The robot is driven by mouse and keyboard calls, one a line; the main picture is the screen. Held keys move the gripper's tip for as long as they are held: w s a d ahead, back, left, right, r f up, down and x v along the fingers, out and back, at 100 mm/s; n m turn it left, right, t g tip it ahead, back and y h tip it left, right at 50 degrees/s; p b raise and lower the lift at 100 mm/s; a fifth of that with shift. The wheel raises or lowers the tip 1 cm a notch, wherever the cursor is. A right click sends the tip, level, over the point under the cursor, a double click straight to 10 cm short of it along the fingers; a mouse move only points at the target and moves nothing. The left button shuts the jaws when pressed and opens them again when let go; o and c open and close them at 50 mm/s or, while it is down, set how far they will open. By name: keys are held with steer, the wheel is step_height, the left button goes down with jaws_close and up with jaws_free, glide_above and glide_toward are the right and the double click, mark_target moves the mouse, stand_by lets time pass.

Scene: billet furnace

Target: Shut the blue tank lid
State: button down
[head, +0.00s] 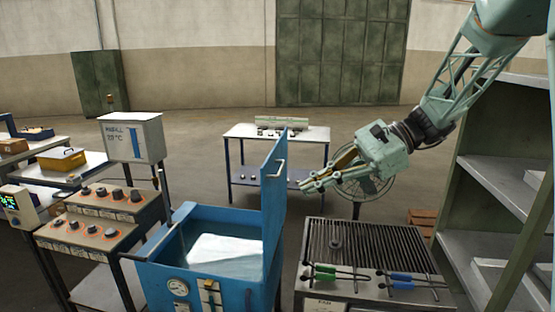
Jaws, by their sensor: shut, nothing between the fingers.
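The blue tank (205,285) stands at the lower middle, with water or a pale sheet showing inside. Its blue lid (272,205) stands upright, open, along the tank's right edge, with a pale handle (278,168) on the side facing right. My gripper (303,184) is to the right of the lid near the handle's height, with its fingers pointing left and shut on nothing. Whether the fingertips touch the lid cannot be told; a small gap seems to show.
A grated bench (365,248) with green and blue-handled tongs stands right of the tank. Grey shelving (500,185) is at the far right. Control boxes with knobs (95,235) stand at left. A white table (240,133) stands behind the lid. Open floor lies farther back.

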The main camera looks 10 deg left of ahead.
mark_target(269, 161)
steer(key=w+d+f+m+t+y+p, duration=0.1)
steer(key=w+m+y+p, duration=0.2)
steer(key=w, duration=0.8)
steer(key=w+d+f+m+t+y+p, duration=0.2)
steer(key=w+m+y+p, duration=0.1)
steer(key=w, duration=0.8)
steer(key=shift+w+f+m, duration=0.25)
steer(key=shift+f+m, duration=0.05)
steer(key=shift+m, duration=0.1)
steer(key=shift+w+a+p, duration=0.2)
steer(key=shift+a+p, duration=0.15)
steer(key=shift+a, duration=1.95)
steer(key=shift+w+a+p, duration=0.2)
steer(key=shift+a+p, duration=0.15)
steer(key=shift+a, duration=1.95)
steer(key=shift+w+a+p, duration=0.2)
steer(key=shift+a+p, duration=0.15)
steer(key=shift+a, duration=1.95)
